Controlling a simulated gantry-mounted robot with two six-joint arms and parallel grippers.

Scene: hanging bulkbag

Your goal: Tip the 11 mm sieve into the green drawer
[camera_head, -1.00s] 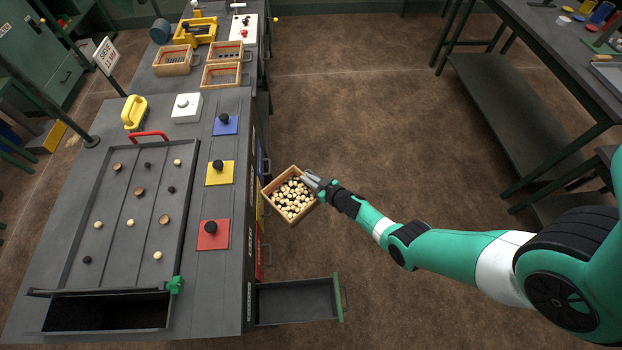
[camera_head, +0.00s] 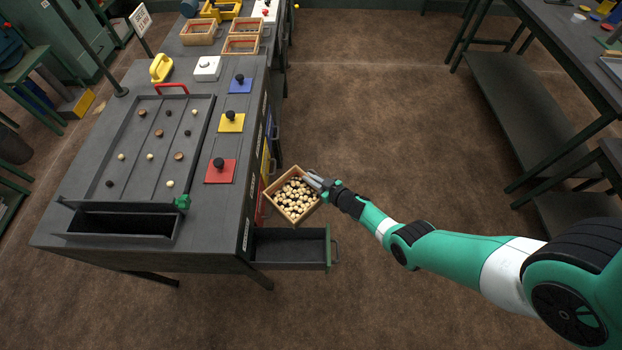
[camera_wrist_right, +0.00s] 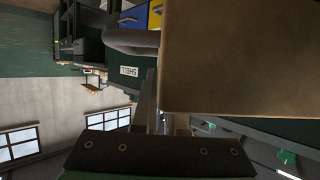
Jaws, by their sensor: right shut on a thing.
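The sieve (camera_head: 271,190) is a wooden square box full of pale and dark balls. My right gripper (camera_head: 313,182) is shut on its handle at the right side and holds it in the air beside the bench, roughly level. In the right wrist view the sieve's wooden wall (camera_wrist_right: 240,60) fills the upper right, with the handle (camera_wrist_right: 132,42) between the fingers. The green drawer (camera_head: 328,248) is pulled out from the bench's right side, with a dark interior that looks empty. The sieve is above and just behind the drawer in the picture. My left gripper is not in view.
The bench (camera_head: 225,215) carries a tray with scattered balls, plus red (camera_head: 220,171), yellow (camera_head: 231,122) and blue (camera_head: 239,86) plates with black knobs. Other wooden boxes (camera_head: 200,32) stand at the back. The floor to the right is clear up to another table.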

